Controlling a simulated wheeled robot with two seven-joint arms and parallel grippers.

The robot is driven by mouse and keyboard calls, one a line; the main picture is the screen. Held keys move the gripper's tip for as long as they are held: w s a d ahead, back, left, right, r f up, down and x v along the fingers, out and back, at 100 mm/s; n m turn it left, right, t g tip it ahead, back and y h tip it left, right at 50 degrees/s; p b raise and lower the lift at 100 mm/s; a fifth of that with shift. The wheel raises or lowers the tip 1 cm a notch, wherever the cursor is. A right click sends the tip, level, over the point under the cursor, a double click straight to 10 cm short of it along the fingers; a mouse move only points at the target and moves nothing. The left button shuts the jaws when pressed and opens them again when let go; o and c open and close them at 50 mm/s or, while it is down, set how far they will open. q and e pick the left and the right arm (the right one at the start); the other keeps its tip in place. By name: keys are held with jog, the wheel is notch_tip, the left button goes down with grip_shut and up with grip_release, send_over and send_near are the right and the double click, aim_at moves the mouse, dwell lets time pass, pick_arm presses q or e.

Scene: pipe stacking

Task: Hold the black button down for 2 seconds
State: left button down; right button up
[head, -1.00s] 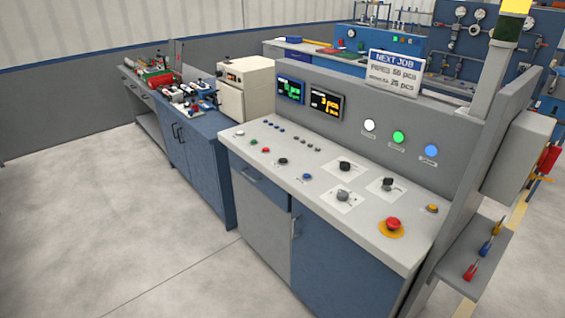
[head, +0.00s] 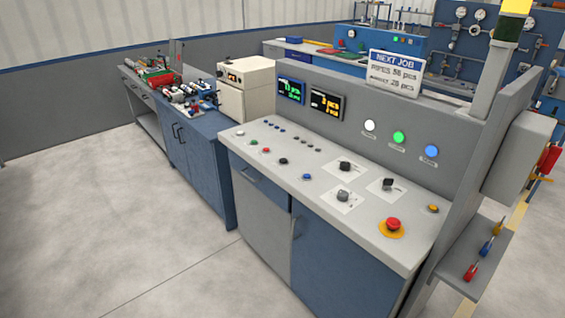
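The black button (head: 283,161) is a small round button on the light grey top of the control console (head: 225,144). It sits in a slanting row with a white button (head: 239,132), a green button (head: 252,142), a red button (head: 266,150) and a blue button (head: 306,176). It lies between the red and the blue one. Nothing covers or touches it. Whether it is pressed in is too small to tell. Neither of my grippers shows in the head view.
Black and grey rotary knobs (head: 343,196) and a red mushroom button (head: 393,224) on a yellow ring stand further right on the console. Two displays (head: 326,104) and lit lamps (head: 398,137) are on the upright panel behind. The floor (head: 130,230) at front left is clear.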

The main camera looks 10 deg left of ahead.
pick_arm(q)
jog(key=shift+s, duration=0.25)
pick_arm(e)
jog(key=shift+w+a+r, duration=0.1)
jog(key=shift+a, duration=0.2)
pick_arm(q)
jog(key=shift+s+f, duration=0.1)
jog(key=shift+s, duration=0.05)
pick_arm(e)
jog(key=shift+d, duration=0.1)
